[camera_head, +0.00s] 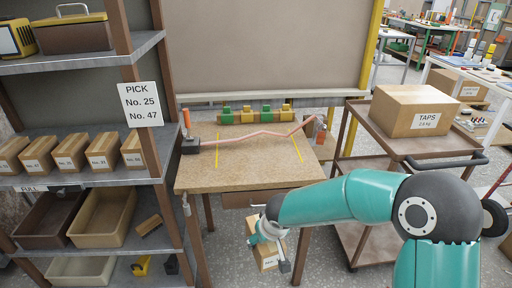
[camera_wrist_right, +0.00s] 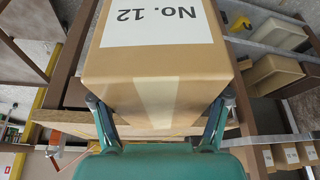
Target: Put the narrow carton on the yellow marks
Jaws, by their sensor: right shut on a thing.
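A brown carton (camera_wrist_right: 155,70) with a white "No. 12" label is between the fingers of my right gripper (camera_wrist_right: 160,118) in the right wrist view. The same carton (camera_head: 268,262) shows in the head view below and in front of the table edge, held by my right gripper (camera_head: 268,236), which is shut on it. It is partly hidden by the gripper. Two yellow marks, the left one (camera_head: 217,152) and the right one (camera_head: 297,149), lie on the wooden table top (camera_head: 255,173). My left gripper is not in view.
Shelves with cartons and bins (camera_head: 104,217) stand left. A trolley (camera_head: 358,116) with a large TAPS carton (camera_head: 415,109) stands right. The table front is clear.

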